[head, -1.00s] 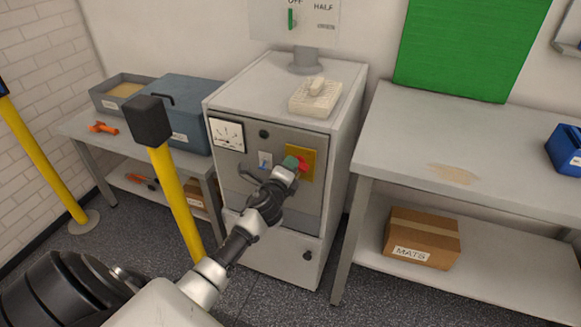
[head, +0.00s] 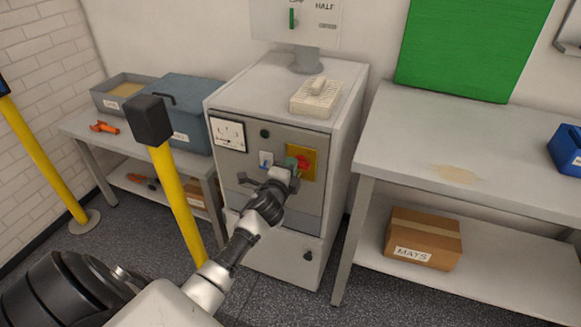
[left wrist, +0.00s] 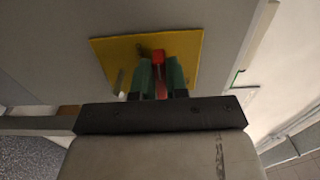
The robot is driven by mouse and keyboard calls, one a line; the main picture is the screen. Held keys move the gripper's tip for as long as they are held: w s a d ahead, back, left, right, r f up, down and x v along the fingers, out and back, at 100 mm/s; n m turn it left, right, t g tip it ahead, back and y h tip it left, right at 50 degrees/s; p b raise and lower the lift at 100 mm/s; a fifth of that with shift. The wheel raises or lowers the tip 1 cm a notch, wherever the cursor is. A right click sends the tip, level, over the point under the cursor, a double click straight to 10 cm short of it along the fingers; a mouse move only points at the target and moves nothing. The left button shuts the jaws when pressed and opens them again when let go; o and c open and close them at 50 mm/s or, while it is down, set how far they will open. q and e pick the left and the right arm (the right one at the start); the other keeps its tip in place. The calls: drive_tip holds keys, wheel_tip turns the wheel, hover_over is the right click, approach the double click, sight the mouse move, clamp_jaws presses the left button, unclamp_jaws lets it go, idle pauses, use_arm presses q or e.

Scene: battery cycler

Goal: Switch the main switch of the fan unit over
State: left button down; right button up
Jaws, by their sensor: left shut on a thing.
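The fan unit is a grey cabinet (head: 228,172) with a dark front panel. A yellow plate (head: 309,153) on the panel's right side carries a red switch handle (head: 302,162). In the left wrist view the yellow plate (left wrist: 195,50) is straight ahead and the red handle (left wrist: 158,56) stands between the green fingertips. My left gripper (head: 291,165) is at the plate and shut on the red handle; it also shows in the left wrist view (left wrist: 159,78). The fingers hide part of the handle. My right gripper is not in view.
A meter (head: 228,134) and a small light-coloured switch (head: 266,160) are on the same panel. A yellow post (head: 177,200) with a black top stands left of my arm. A workbench (head: 400,140) stands close to the cabinet's right, with a cardboard box (head: 425,230) below.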

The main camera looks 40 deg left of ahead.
use_arm(q)
drive_tip(key=c, duration=1.1)
unclamp_jaws()
drive_tip(key=shift+c, duration=0.2)
drive_tip(key=shift+s, duration=0.1)
drive_tip(key=v, duration=1)
drive_tip(key=shift+s, duration=0.3)
drive_tip(key=shift+d+f, duration=0.15)
